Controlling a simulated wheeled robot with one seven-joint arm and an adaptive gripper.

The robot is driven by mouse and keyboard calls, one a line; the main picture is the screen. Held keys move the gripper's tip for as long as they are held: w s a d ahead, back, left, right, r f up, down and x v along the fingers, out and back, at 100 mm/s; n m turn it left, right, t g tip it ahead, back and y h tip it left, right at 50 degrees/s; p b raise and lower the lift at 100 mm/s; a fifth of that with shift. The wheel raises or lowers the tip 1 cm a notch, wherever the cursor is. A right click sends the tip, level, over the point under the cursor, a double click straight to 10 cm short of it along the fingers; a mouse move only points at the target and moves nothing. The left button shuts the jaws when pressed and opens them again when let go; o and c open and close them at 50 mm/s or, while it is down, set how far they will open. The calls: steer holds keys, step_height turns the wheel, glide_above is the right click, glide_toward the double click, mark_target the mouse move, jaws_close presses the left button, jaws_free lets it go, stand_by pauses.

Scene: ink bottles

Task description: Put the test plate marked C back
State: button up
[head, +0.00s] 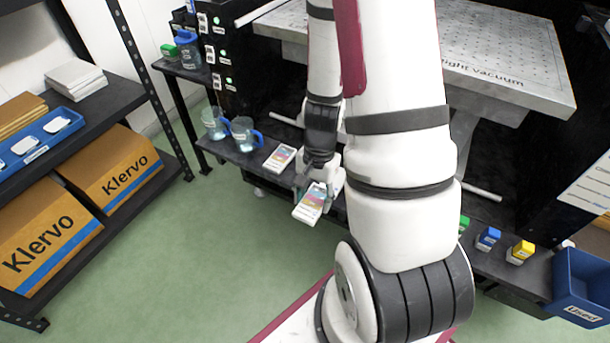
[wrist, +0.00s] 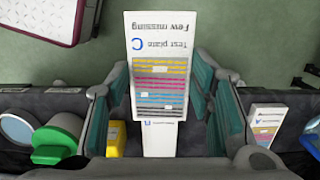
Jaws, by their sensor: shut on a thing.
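The test plate marked C (wrist: 160,60) is a white card with pink, yellow, blue and grey bands and the words "Few missing". My gripper (head: 322,182) is shut on it, with one finger on each side. In the head view the held plate (head: 310,205) shows at the front edge of the low black shelf, tilted. Another similar plate (head: 280,158) lies on the shelf to the left, also at the right of the wrist view (wrist: 266,122).
Two blue-handled jugs (head: 243,134) stand on the shelf (head: 232,157) at left. Blue (head: 488,238) and yellow (head: 520,252) capped bottles and a blue "Used" bin (head: 582,285) are at right. The green floor in front is clear. My arm hides the shelf's middle.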

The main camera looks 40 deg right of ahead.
steer(key=w+d, duration=0.3)
steer(key=w, duration=0.1)
steer(key=w+d+f+b, duration=0.1)
steer(key=w+d, duration=0.2)
steer(key=w, duration=0.1)
steer(key=w+d+b, duration=0.1)
steer(key=w+d, duration=0.2)
steer(key=w, duration=0.1)
steer(key=shift+w+f, duration=0.25)
steer(key=shift+w, duration=0.1)
steer(key=shift+w+f+b, duration=0.15)
steer(key=shift+f+b, duration=0.95)
steer(key=shift+f, duration=0.65)
steer(key=shift+f, duration=0.2)
steer(key=o, duration=1.3)
